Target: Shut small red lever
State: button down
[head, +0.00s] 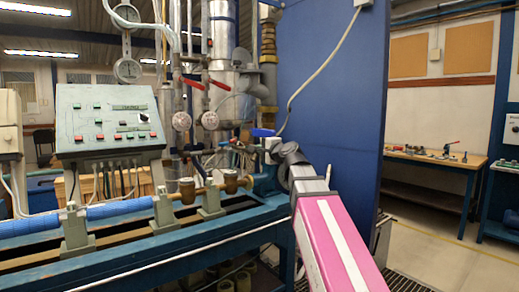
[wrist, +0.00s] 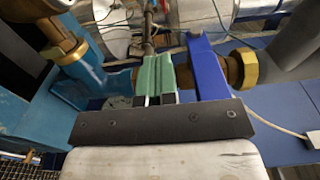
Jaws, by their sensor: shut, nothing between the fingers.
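Two red levers show in the head view on the upright pipes above the gauges, a left one (head: 192,84) and a right one (head: 220,84). A smaller red spot (head: 236,142) shows lower down, near my arm's end; I cannot tell whether it is the small red lever. My gripper (wrist: 158,58) is shut and empty, its green fingers pressed together in the wrist view. The fingers are just left of a blue lever (wrist: 208,70), which also shows in the head view (head: 262,132). No red lever shows clearly in the wrist view.
A brass fitting (wrist: 243,68) is right of the blue lever, and another (wrist: 68,48) is at the left. A control panel (head: 110,122) stands over the blue bench at left. A blue wall panel (head: 330,100) rises behind my arm.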

jog(key=x, duration=1.7)
jog(key=shift+w+a, duration=0.1)
jog(key=shift+a, duration=0.1)
